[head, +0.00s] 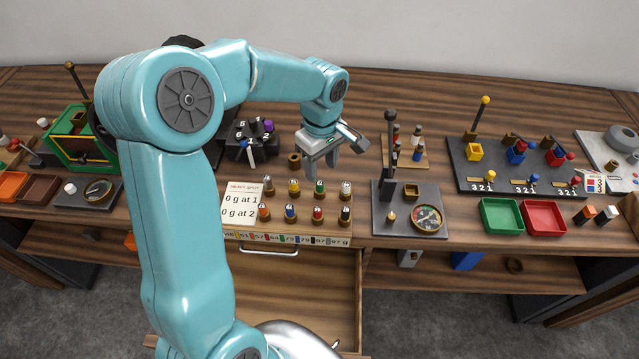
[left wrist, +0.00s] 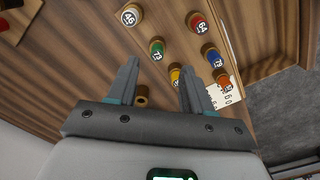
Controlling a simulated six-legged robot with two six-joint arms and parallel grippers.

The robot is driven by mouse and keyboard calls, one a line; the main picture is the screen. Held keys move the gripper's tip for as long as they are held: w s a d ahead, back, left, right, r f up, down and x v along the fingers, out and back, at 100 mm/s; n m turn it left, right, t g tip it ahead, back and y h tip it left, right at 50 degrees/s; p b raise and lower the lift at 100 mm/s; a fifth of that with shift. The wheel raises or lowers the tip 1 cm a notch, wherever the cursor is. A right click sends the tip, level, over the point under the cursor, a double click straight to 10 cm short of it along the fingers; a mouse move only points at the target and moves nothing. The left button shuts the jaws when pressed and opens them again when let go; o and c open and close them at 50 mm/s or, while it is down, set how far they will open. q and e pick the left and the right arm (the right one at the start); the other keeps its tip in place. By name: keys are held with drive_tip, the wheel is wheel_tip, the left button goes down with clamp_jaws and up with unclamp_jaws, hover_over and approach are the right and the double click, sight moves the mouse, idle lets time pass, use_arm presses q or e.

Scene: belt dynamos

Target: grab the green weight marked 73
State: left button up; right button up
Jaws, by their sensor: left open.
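The green weight (head: 319,188) stands upright in the back row of weights at the front of the table. In the left wrist view the green weight (left wrist: 156,50) shows the number 73 on its top. My left gripper (head: 322,169) is open and points down, above and behind that row. In the left wrist view the green weight lies just past the fingertips (left wrist: 159,68), with nothing between the fingers' tips. I cannot tell the exact height gap. My right gripper is not in view.
A yellow weight (head: 293,187) and a white weight (head: 346,188) flank the green one; a red weight (head: 318,214) stands in front. A white card (head: 241,204) is left; a dark device with a compass (head: 427,218) is right.

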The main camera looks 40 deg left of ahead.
sight(320, 183)
use_arm(q)
drive_tip(key=shift+d+f, duration=0.1)
drive_tip(key=shift+f, duration=0.55)
drive_tip(key=f, duration=0.2)
drive_tip(key=a+f+p, duration=0.1)
drive_tip(key=f, duration=0.1)
drive_tip(key=shift+w+f, duration=0.15)
drive_tip(key=shift+f, duration=0.45)
drive_tip(key=shift+d+r, duration=0.1)
drive_tip(key=shift+d, duration=0.05)
clamp_jaws()
